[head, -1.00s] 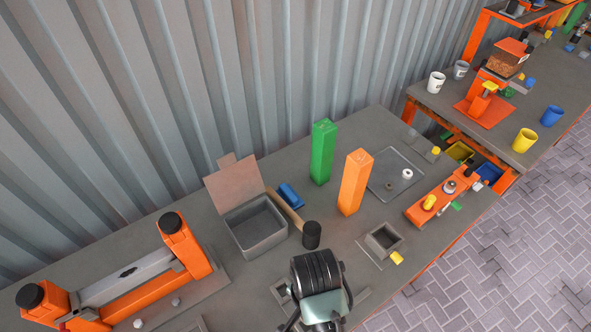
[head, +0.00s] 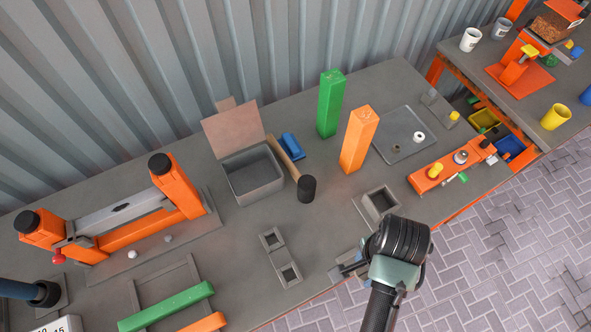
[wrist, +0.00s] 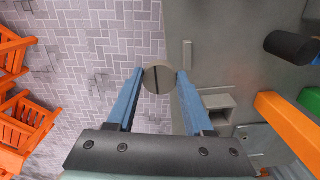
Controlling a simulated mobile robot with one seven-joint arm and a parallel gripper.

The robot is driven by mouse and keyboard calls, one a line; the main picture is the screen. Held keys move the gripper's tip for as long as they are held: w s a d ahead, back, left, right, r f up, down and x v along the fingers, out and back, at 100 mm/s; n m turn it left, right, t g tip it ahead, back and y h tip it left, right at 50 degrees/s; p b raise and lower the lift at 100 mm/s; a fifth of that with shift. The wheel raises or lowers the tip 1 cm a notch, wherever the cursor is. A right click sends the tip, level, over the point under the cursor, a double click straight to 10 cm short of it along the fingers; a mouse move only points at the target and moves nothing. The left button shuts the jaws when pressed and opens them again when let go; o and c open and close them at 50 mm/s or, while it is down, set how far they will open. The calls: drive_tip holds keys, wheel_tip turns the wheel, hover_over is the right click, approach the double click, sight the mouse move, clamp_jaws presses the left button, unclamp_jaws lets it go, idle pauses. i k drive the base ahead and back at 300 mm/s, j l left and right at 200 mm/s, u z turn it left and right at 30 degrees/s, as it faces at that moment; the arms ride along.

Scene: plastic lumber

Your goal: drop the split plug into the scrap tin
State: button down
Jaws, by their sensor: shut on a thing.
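My gripper (wrist: 160,72) is shut on the split plug (wrist: 158,82), a round grey disc with a dark slit across its face, held between the blue fingertips. A grey open box (head: 253,178) with a raised pinkish lid stands mid-bench, left of my gripper. A smaller square open grey container (head: 381,203) stands just beyond my gripper. I cannot tell for sure which is the scrap tin. The plug is apart from both.
A green post (head: 330,103) and an orange post (head: 358,140) stand upright behind the small container. A black mallet head (head: 307,188) lies beside the lidded box. An orange frame (head: 130,225) is at left.

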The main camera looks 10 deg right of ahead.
sight(261, 180)
drive_tip(key=i+j+z, duration=0.25)
drive_tip(key=i+j, duration=0.55)
